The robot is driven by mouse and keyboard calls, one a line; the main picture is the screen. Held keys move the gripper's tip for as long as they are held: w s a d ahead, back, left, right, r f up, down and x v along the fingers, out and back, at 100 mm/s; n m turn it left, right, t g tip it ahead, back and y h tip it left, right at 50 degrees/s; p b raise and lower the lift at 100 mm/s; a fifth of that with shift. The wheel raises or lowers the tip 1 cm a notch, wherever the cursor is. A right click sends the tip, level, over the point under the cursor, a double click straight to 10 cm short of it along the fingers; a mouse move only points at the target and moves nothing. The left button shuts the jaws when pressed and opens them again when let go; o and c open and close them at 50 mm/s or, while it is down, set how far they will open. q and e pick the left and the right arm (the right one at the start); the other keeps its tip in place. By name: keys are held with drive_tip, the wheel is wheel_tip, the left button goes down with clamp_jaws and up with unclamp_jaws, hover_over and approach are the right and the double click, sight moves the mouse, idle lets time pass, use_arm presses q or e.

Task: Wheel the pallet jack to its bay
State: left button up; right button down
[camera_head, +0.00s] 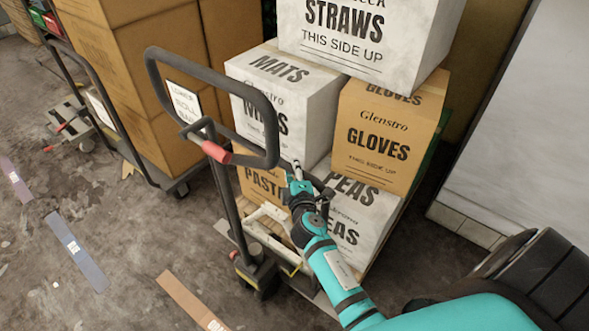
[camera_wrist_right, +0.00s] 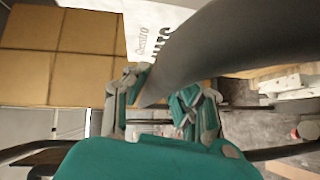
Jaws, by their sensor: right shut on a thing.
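The pallet jack stands in the middle of the head view, with a dark looped handle (camera_head: 154,72), a red lever (camera_head: 216,152) and a dark column (camera_head: 227,192) down to its wheels. It bears a load of stacked boxes. My right gripper (camera_head: 294,172) is at the lower right part of the handle loop. In the right wrist view the handle (camera_wrist_right: 205,50) runs as a thick grey bar between the fingers of the right gripper (camera_wrist_right: 160,98), which is shut on it. My left gripper is not in view.
The load includes a white straws box (camera_head: 372,35), a mats box (camera_head: 262,100) and a gloves box (camera_head: 384,135). Another cart with large brown boxes (camera_head: 130,70) stands at left. Blue-grey (camera_head: 76,250) and orange (camera_head: 190,300) strips mark open floor. A pale wall (camera_head: 530,130) is at right.

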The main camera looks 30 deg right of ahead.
drive_tip(key=d, duration=0.1)
drive_tip(key=w+d, duration=0.2)
drive_tip(key=d, duration=0.1)
drive_tip(key=shift+w+r, duration=0.1)
drive_tip(key=shift+r, duration=0.15)
idle(0.5)
drive_tip(key=c, duration=1.9)
unclamp_jaws()
drive_tip(key=o, duration=0.8)
drive_tip(key=shift+s+a, duration=0.2)
drive_tip(key=shift+s, duration=0.1)
drive_tip(key=shift+f, duration=0.15)
